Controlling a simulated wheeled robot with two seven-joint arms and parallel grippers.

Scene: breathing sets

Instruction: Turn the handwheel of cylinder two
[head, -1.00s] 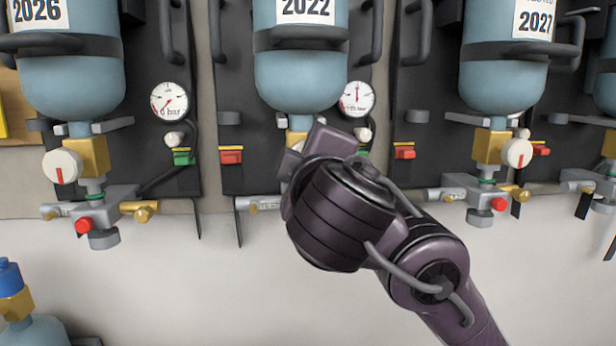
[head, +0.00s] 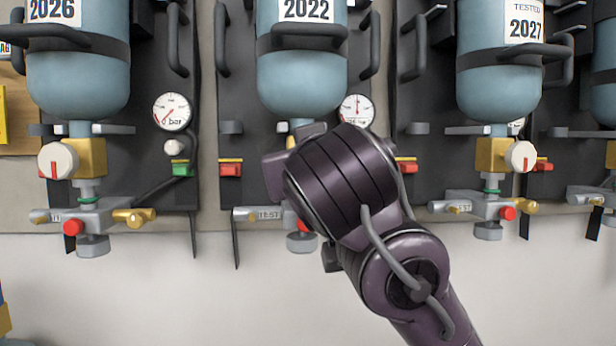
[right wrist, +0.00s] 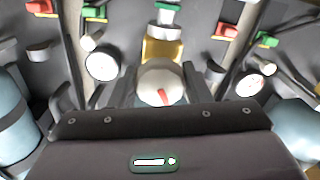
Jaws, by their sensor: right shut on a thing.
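The middle cylinder (head: 302,80) is pale blue and labelled 2022. Its handwheel is hidden behind my right gripper (head: 290,155) in the head view. In the right wrist view the white handwheel (right wrist: 150,78) with a red mark sits between the fingers of my right gripper (right wrist: 161,92), in front of a brass valve body (right wrist: 162,50). The right gripper is shut on this handwheel. The middle gauge (head: 357,110) has its needle pointing up. My left gripper is in neither view.
Neighbouring cylinders labelled 2026 (head: 78,75) and 2027 (head: 512,80) hang on either side with their own handwheels. The left gauge (head: 172,111) reads near 0 bar. Black handles (head: 370,45) and red switches (head: 231,168) stick out nearby. The wall below is clear.

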